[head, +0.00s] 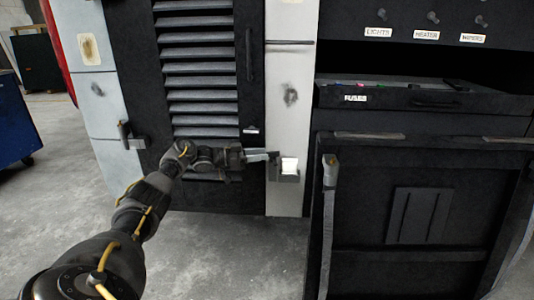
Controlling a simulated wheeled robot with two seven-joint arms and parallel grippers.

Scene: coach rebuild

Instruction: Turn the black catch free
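My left gripper (264,156) reaches in from the left across the lower part of the black louvred door (201,68). Its fingers point right, at a small catch fitting (287,177) on the pale post beside the door. The fitting has a dark grey base and a bright white face. The fingertips are at or very near its left side; I cannot tell whether they touch it. The fingers overlap from this angle, so their gap is hidden. A second catch-like fitting (130,138), dark with a pale plate, sits at the door's left edge. My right gripper is not in view.
A black panel (410,220) with upright bars stands below the drawer. A blue cabinet (14,122) is at far left. Concrete floor lies clear at lower centre.

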